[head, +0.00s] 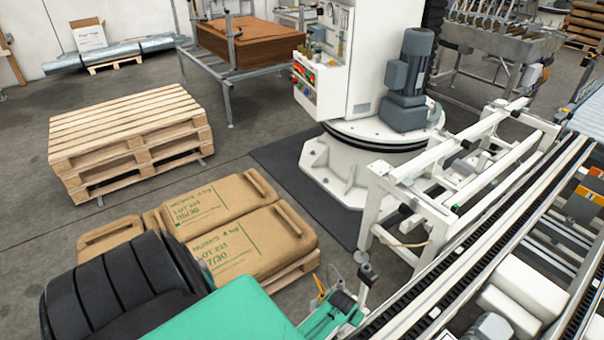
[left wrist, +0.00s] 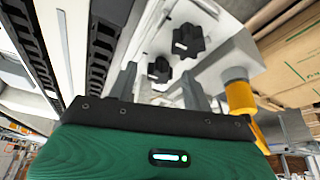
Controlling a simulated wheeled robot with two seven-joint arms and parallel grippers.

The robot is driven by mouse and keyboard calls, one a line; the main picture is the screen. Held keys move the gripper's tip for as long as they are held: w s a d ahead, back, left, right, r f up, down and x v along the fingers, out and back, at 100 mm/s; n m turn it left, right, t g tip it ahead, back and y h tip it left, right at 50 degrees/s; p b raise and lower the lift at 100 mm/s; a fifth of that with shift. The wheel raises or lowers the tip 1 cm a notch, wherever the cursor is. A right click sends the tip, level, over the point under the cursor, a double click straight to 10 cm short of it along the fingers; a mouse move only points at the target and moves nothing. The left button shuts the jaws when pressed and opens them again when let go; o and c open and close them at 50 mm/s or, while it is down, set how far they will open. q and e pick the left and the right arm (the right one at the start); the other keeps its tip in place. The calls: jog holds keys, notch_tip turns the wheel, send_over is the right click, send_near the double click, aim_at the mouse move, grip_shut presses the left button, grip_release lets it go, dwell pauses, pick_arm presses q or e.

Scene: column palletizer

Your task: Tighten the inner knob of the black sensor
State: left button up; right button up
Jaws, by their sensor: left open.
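My left gripper (left wrist: 158,72) is open, with its two grey fingers apart. In the left wrist view, a black lobed knob (left wrist: 159,69) shows between the fingertips; I cannot tell whether they touch it. A second, larger-looking black knob (left wrist: 188,40) sits above and right of it on a pale bracket, outside the fingers. In the head view, my green left arm reaches from the lower left to the conveyor's near side, by a small dark fitting (head: 366,269). The fingertips are hard to make out there. I cannot make out the black sensor's body. My right gripper is not in view.
A yellow cylindrical part (left wrist: 240,94) stands right of the fingers. The conveyor (head: 480,235) runs along the right in the head view. Brown sacks (head: 245,235) lie on a pallet beside my arm. A stack of empty pallets (head: 130,135) stands farther back, with open floor around it.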

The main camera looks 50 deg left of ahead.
pick_arm(q)
jog(key=shift+d+f+n+b, duration=0.25)
jog(key=shift+n+b, duration=0.1)
jog(key=shift+n, duration=0.35)
jog(key=v, duration=1.4)
jog(key=s+d+r+m, duration=0.2)
jog(key=s+r, duration=0.1)
jog(key=s, duration=0.2)
jog(key=s+d+r+m, duration=0.2)
jog(key=s, duration=0.4)
jog(key=s+f+b, duration=0.1)
jog(key=s+f, duration=0.2)
jog(key=f, duration=0.7)
jog(key=s+d+f+m+g+h+b, duration=0.1)
jog(key=s+f, duration=0.2)
jog(key=f, duration=0.7)
jog(key=s+d+f+m+g+b, duration=0.1)
jog(key=s+f, duration=0.3)
jog(key=f, duration=0.7)
jog(key=shift+d, duration=0.15)
